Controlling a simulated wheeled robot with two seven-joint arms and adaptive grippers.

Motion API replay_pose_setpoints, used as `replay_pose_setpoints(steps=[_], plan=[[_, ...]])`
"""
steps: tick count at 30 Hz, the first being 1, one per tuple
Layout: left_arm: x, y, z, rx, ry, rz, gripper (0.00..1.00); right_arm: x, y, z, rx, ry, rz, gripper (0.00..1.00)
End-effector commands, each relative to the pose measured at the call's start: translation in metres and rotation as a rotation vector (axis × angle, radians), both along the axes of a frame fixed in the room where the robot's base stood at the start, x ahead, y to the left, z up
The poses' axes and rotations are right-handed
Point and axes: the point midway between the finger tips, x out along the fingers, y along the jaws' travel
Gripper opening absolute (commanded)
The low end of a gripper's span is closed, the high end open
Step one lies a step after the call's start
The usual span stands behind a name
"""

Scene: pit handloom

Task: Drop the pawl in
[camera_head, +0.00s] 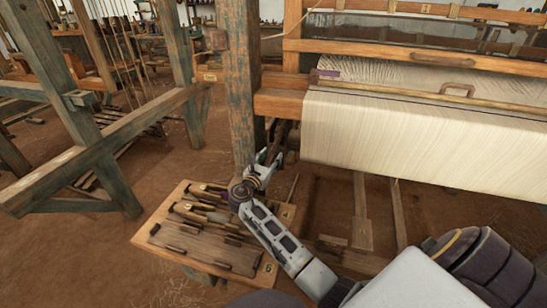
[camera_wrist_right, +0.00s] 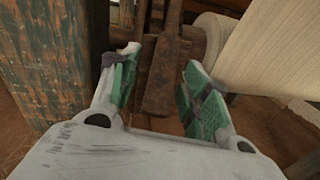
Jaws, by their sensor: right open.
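My right gripper (camera_head: 270,154) reaches in beside the loom's front post, just left of the cloth roll. In the right wrist view its two green-padded fingers (camera_wrist_right: 160,72) are open and apart. A dark brown bar, which looks like the pawl (camera_wrist_right: 159,78), hangs between and beyond the fingers, with a gap to each side. I cannot tell how far ahead of the fingertips it is. In the head view the dark parts by the post (camera_head: 284,132) are partly hidden by the gripper. No ratchet teeth can be made out. My left gripper is not in view.
The worn green post (camera_wrist_right: 50,60) stands close on the gripper's left. The pale cloth roll (camera_head: 400,130) is close on the right. A wooden tool board (camera_head: 155,238) with several tools lies below my arm. Open earth floor is at the left.

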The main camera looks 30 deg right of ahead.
Motion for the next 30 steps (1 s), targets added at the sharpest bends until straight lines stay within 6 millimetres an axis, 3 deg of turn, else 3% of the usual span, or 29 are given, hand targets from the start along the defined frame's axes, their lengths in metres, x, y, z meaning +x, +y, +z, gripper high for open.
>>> replay_pose_setpoints(steps=[13,24,30], plan=[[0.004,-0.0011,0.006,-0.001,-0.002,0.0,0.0,-0.0005,0.0017,-0.0001,0.0,0.0,0.0,0.46],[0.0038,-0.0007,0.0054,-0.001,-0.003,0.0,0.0,-0.0004,0.0015,-0.0001,0.0,0.0,0.0,0.0],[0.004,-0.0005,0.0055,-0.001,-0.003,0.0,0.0,-0.0003,0.0016,0.0001,0.0,0.0,0.0,0.0]])
